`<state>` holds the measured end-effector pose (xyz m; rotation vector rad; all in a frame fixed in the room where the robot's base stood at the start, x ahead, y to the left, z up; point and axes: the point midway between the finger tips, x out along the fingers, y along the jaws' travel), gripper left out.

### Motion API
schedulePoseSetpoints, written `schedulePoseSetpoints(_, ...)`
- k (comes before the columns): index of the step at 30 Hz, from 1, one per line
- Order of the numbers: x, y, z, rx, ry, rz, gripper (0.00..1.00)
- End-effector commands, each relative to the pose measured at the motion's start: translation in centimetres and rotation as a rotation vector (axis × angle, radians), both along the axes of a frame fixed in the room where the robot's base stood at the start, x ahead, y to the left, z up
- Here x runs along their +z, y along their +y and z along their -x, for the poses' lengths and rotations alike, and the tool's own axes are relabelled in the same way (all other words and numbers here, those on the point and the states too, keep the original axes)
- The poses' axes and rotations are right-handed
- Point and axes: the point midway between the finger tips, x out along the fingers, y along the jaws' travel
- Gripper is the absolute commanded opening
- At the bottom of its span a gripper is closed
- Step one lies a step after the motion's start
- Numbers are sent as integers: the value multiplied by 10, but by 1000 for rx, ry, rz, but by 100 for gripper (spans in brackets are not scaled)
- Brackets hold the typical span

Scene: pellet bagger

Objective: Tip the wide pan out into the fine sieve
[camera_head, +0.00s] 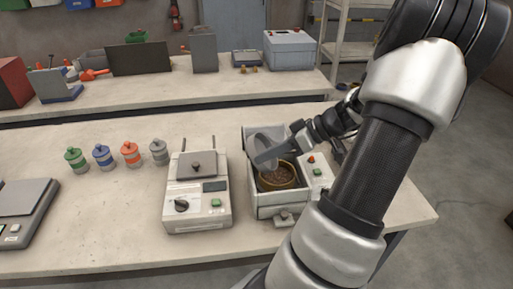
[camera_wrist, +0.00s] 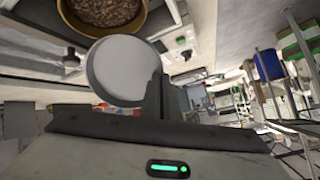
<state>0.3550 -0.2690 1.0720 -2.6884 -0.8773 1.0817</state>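The wide pan (camera_head: 266,138), grey and round, is held tilted on edge above the open box machine. My gripper (camera_head: 287,143) is shut on the pan's handle side. In the wrist view the pan (camera_wrist: 122,70) shows as a pale, bare round face in front of the fingers (camera_wrist: 163,100); I cannot tell whether this is its inside or underside. The fine sieve (camera_head: 296,180), a brass-coloured ring, sits inside the machine just below the pan, with brown pellets in it. The sieve (camera_wrist: 146,18) is also partly in the wrist view, with pellets spread across it.
The sieve's machine (camera_head: 255,208) has light walls and a button panel on its right. A second machine (camera_head: 197,205) stands close on its left. Several capped jars (camera_head: 130,154) stand farther left, beside a scale (camera_head: 25,205). The bench between has free room.

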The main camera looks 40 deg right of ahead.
Motion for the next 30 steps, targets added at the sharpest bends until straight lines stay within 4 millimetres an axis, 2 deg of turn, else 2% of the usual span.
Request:
schedulePoseSetpoints(7, 4, 21, -20, 11, 154, 156, 0)
schedulePoseSetpoints(19, -21, 54, -56, 12, 420, 412, 0)
schedulePoseSetpoints(30, -33, 69, -73, 5, 547, 525, 0)
